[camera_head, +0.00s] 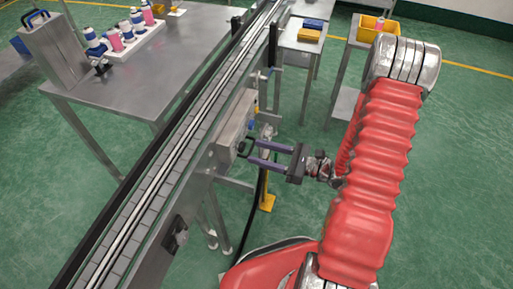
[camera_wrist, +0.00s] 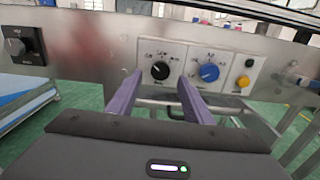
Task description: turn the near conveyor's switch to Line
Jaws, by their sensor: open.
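A pale control panel (camera_head: 236,118) is on the side of the near conveyor (camera_head: 165,180). In the wrist view it carries a black rotary knob (camera_wrist: 160,71) and a blue rotary knob (camera_wrist: 209,73), each with small marks around it that I cannot read. My gripper (camera_head: 247,150) is open and points at the panel. In the wrist view its purple fingers (camera_wrist: 160,84) are spread to either side below the black knob, with nothing held between them. The right finger is below the left of the blue knob. I cannot tell whether a fingertip touches the panel.
A yellow button (camera_wrist: 243,81) and a green one sit at the panel's right. A steel table (camera_head: 120,75) holds a white tray (camera_head: 128,45) of bottles. Green floor is open around my arm.

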